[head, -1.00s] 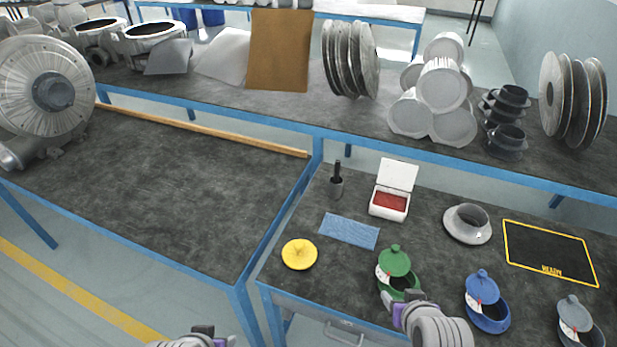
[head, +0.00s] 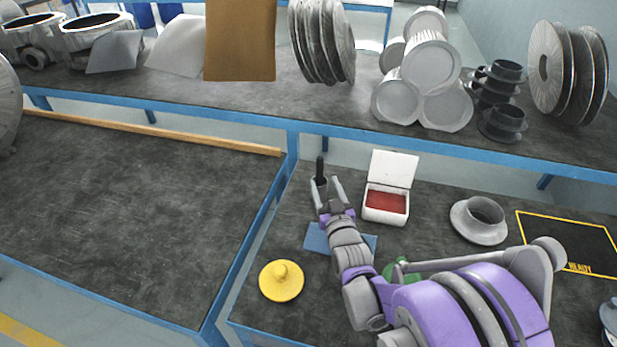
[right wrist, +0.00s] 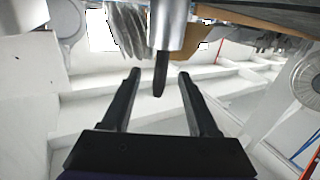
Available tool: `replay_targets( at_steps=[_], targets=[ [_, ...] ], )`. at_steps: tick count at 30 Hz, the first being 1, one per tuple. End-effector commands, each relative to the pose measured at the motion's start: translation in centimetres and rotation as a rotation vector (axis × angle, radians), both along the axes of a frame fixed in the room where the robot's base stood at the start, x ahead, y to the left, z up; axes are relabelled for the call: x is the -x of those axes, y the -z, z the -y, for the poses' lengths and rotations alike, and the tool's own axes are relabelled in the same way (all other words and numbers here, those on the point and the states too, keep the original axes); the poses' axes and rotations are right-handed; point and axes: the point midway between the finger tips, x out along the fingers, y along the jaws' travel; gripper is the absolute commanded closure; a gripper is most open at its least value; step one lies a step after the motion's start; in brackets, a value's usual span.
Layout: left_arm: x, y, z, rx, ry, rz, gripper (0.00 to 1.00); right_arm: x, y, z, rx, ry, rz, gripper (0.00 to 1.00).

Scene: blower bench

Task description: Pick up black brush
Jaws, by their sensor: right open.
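The black brush (head: 320,168) stands upright at the back of the right bench, its dark handle pointing up from a small grey metal cup, which the gripper partly covers. In the right wrist view the brush's black handle (right wrist: 160,74) sticks out of the silvery cup (right wrist: 171,24), its tip between the two fingers in the picture. My right gripper (head: 325,183) is open around or just in front of the brush; the fingers also show apart in the wrist view (right wrist: 159,76). Contact with the brush cannot be told. My left gripper is out of view.
A white open box with red inside (head: 386,203) stands right of the brush. A blue cloth (head: 317,238) lies partly under my right arm, with a yellow lid (head: 281,281) in front. A grey flanged ring (head: 479,221) and a yellow-edged mat (head: 582,238) are further right.

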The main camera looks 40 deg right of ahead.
Motion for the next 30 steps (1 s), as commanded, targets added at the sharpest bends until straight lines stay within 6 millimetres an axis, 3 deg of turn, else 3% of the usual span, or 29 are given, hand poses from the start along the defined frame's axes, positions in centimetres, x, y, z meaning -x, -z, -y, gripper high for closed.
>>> replay_targets(
  at_steps=[3, 13, 21, 28, 30],
  targets=[
    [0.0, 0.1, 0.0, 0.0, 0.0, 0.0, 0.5, -1.8, 0.0, 0.8, 0.0, 0.0, -0.001, 0.4],
    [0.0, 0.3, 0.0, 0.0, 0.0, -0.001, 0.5, -4.1, 0.1, 1.7, -0.001, -0.001, -0.002, 0.4],
    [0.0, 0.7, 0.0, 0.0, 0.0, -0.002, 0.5, -7.7, 0.2, 3.2, -0.001, -0.001, -0.003, 0.4],
    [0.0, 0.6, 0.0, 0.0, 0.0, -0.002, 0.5, -7.9, 0.2, 3.3, -0.002, -0.001, -0.002, 0.4],
    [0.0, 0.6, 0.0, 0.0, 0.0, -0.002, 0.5, -7.9, 0.2, 3.3, -0.002, -0.001, -0.002, 0.51]
  ],
)
